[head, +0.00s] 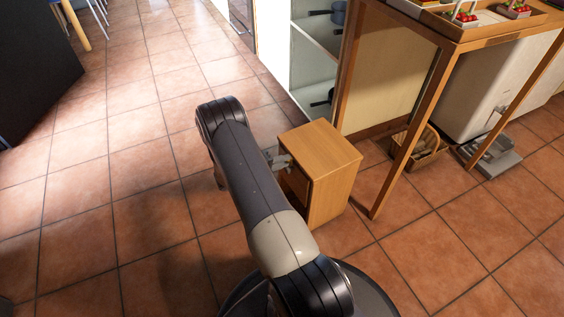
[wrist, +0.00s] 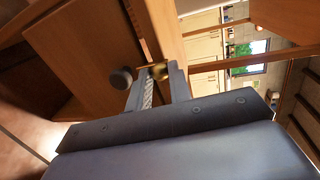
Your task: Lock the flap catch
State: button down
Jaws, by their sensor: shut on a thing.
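A small wooden cabinet (head: 333,160) stands on the tiled floor, its front turned to the left and mostly hidden by my arm. In the wrist view its wooden front panel (wrist: 88,60) fills the left side, with a dark round knob (wrist: 121,78) on it. A small brass catch (wrist: 160,71) sits at the panel's edge, between my fingertips. My gripper (wrist: 160,76) is shut on this catch. In the head view my gripper (head: 279,159) is at the cabinet's front, partly hidden by my arm. The catch's exact turn is hard to tell.
A wooden table (head: 440,70) with trays stands right of the cabinet, its leg close by. A basket (head: 424,150) and a grey metal object (head: 492,157) are on the floor beneath it. Open shelves (head: 316,60) stand behind. The tiled floor at left is clear.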

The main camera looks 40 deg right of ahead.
jog(key=c, duration=1.3)
grip_release()
jog(key=p+v, duration=0.2)
jog(key=v, duration=0.9)
jog(key=shift+d, duration=0.1)
jog(key=b+x, duration=0.2)
jog(key=x, duration=0.8)
jog(key=shift+d, duration=0.4)
jog(key=shift+f, duration=0.1)
